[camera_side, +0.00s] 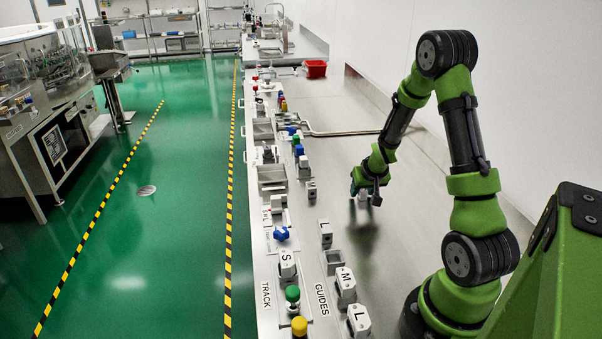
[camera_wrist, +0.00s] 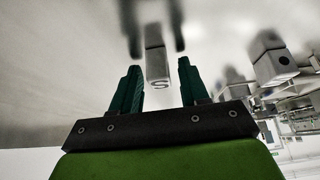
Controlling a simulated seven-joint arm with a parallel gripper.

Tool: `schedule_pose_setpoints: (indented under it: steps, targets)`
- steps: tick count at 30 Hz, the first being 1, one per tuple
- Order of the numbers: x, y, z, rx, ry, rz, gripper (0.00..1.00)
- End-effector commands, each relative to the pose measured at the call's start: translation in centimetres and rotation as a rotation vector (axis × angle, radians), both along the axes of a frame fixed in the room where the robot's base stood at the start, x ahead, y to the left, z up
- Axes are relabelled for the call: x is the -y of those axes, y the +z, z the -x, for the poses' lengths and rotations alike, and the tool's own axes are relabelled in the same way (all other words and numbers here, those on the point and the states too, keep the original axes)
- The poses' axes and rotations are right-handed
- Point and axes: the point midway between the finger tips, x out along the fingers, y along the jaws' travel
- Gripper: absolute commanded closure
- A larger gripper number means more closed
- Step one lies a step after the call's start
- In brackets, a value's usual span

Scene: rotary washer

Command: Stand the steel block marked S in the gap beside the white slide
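In the wrist view a steel block marked S (camera_wrist: 157,62) stands upright on the shiny bench top. My gripper (camera_wrist: 160,72) is open, with its two green fingers on either side of the block and a gap at the right finger. In the side view my gripper (camera_side: 366,188) is low over the bare bench; the block there is too small to make out. A white-faced piece marked S (camera_side: 288,260) stands by the word TRACK. A small white piece (camera_side: 277,203) is farther along that strip. I cannot tell for sure which is the white slide or where the gap is.
By the word GUIDES stand a block marked M (camera_side: 346,284), blocks marked L (camera_side: 358,320) and an empty holder (camera_side: 334,262). Blue (camera_side: 281,233), green (camera_side: 292,294) and yellow (camera_side: 299,326) knobs rise along the front edge. The bench right of these is mostly clear.

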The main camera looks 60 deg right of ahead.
Motion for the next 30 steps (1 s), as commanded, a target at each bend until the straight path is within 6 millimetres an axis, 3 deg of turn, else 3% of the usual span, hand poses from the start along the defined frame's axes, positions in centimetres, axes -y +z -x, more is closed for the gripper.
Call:
schedule_pose_setpoints:
  steps: [1, 8, 19, 30]
  targets:
    - [0.0, 0.0, 0.0, 0.000, 0.000, 0.000, 0.64]
    - [0.0, 0.0, 0.0, 0.000, 0.000, 0.000, 0.99]
    - [0.0, 0.7, -0.1, 0.002, 0.000, 0.002, 1.00]
    - [0.1, 7.7, -0.1, 0.006, 0.000, 0.005, 1.00]
